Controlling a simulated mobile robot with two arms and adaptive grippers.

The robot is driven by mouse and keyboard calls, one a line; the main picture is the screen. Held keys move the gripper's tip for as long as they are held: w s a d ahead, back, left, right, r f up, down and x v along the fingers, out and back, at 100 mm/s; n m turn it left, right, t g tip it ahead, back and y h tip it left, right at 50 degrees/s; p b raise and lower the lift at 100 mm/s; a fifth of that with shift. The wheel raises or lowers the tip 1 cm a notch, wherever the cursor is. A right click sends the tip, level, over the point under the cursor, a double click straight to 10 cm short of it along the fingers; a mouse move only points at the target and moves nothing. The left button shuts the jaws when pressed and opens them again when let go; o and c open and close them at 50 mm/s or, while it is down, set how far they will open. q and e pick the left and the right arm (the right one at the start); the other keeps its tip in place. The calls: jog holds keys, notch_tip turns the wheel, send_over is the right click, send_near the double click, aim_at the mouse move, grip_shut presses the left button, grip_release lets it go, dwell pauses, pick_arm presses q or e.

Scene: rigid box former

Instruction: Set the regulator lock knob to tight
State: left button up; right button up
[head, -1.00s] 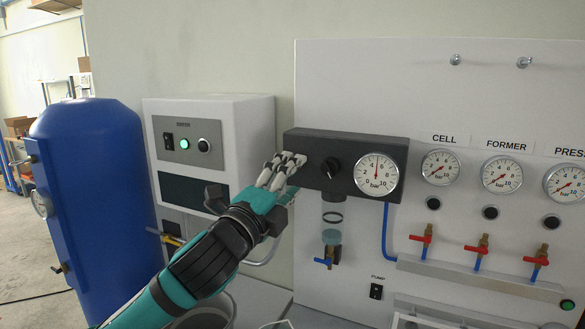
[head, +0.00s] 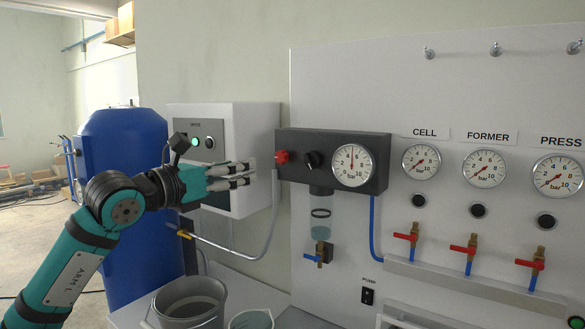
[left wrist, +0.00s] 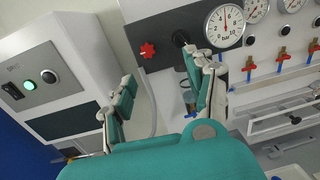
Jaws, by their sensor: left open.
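A dark regulator block (head: 352,140) is mounted on the pale panel. A red star-shaped knob (head: 282,157) sits at its left end, and a black knob (head: 314,160) sits between that and the gauge (head: 352,166). No label tells which is the lock knob. In the left wrist view the red knob (left wrist: 147,51) shows clearly beyond the fingers. My left gripper (head: 250,174) is open and empty, just left of the red knob and slightly lower, apart from it, its fingers pointing right. My right gripper is in neither view.
A white dryer box (head: 252,140) stands behind my left gripper, with a grey pipe (head: 268,235) bending up beside the block. A clear bowl (head: 321,215) hangs below the block. A bucket (head: 190,300) stands below, and a blue tank (head: 125,140) is at left.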

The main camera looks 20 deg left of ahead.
pick_arm(q)
jog(key=a+y, duration=0.1)
jog(key=a, duration=0.1)
jog(key=p, duration=0.2)
send_near(279, 158)
jog(key=shift+n, duration=0.3)
jog(key=p+x, duration=0.5)
jog(key=x, duration=0.4)
jog(key=shift+w+d+r, duration=0.1)
jog(key=shift+w+d, duration=0.1)
jog(key=shift+w, duration=0.1)
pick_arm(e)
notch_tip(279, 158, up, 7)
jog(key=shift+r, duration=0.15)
pick_arm(q)
jog(key=shift+c, duration=0.2)
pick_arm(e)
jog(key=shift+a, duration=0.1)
pick_arm(q)
grip_shut()
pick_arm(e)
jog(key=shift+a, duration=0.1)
